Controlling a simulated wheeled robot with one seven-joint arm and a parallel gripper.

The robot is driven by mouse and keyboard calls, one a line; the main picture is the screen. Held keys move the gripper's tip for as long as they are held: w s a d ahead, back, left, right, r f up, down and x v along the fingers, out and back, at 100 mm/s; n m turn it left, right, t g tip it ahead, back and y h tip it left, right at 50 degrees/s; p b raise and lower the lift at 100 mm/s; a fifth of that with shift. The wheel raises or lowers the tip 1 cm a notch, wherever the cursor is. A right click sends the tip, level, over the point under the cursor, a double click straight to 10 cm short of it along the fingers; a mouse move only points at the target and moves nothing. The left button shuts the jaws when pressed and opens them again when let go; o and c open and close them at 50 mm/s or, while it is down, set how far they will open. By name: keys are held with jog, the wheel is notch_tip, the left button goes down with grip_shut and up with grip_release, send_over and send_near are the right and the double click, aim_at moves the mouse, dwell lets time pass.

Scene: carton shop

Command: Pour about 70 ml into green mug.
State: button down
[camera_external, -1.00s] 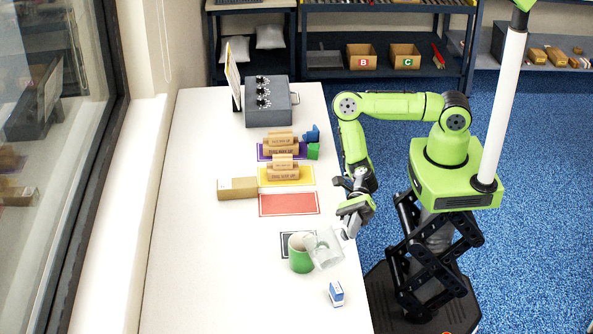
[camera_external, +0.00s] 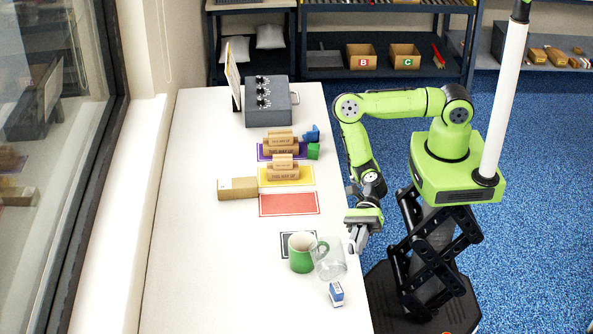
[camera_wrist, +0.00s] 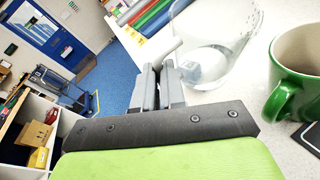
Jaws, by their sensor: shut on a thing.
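The green mug (camera_external: 300,255) stands upright on the white table near its right edge; its handle shows in the wrist view (camera_wrist: 283,100). A clear jug (camera_external: 331,266) is just right of the mug, roughly upright. My gripper (camera_external: 357,238) is shut on the jug's handle, on the side away from the mug. In the wrist view the fingers (camera_wrist: 165,88) close on the pale handle, and the jug (camera_wrist: 215,40) is ahead of them. Some clear liquid seems to sit low in the jug. I cannot tell how much is in the mug, or whether the jug touches the table.
A small blue and white block (camera_external: 336,293) stands close in front of the jug. A black-bordered mat (camera_external: 287,243) lies behind the mug. The left of the table is clear.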

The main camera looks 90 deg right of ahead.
jog(key=s+a+n+h+p, duration=0.1)
jog(key=p, duration=0.2)
jog(key=s+a+r+n+h+p, duration=0.1)
jog(key=n+p, duration=0.1)
jog(key=p, duration=0.1)
jog(key=shift+a+r+t+h, duration=0.2)
jog(key=shift+a+t+h, duration=0.1)
jog(key=shift+a+h, duration=0.1)
jog(key=shift+f, duration=0.1)
